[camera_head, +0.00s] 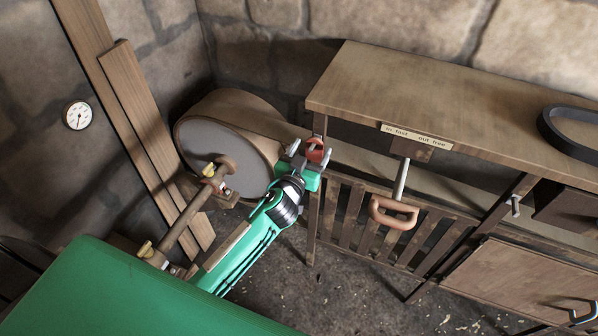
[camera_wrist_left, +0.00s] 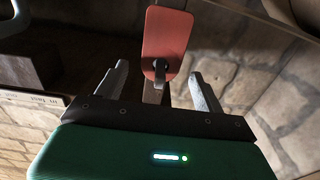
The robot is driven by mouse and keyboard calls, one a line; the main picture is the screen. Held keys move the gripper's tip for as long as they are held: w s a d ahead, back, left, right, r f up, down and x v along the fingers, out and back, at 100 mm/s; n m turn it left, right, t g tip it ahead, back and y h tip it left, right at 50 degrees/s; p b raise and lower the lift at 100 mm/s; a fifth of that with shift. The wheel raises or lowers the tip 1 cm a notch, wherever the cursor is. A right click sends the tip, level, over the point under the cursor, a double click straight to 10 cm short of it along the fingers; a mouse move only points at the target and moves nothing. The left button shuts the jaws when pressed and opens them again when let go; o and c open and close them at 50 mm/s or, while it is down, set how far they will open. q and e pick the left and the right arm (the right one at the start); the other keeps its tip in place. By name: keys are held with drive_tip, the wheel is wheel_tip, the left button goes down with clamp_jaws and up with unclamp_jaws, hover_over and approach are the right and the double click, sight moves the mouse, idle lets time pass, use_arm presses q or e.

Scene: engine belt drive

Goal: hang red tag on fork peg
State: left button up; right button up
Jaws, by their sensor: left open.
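A red tag (camera_head: 316,150) shows at the tips of my left gripper (camera_head: 309,152), near the bench's left end. In the left wrist view the red tag (camera_wrist_left: 167,42) has a dark peg (camera_wrist_left: 159,72) at its narrower end, apparently through the tag's hole. My left gripper (camera_wrist_left: 158,74) is open, with a finger on each side of the peg and clear gaps to both. The peg's base and what it is fixed to are hard to make out. My right gripper is not in view.
A wooden bench (camera_head: 450,85) bears a black belt (camera_head: 575,135) and a sign (camera_head: 416,136) reading "in fast, out free". A handle (camera_head: 393,213) hangs below the sign. A large drum (camera_head: 228,145) stands left of my gripper. A gauge (camera_head: 78,115) is on the wall.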

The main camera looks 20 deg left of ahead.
use_arm(q)
drive_tip(key=s+b, duration=0.1)
drive_tip(key=s, duration=0.7)
drive_tip(key=shift+s+a, duration=0.15)
drive_tip(key=shift+s, duration=0.1)
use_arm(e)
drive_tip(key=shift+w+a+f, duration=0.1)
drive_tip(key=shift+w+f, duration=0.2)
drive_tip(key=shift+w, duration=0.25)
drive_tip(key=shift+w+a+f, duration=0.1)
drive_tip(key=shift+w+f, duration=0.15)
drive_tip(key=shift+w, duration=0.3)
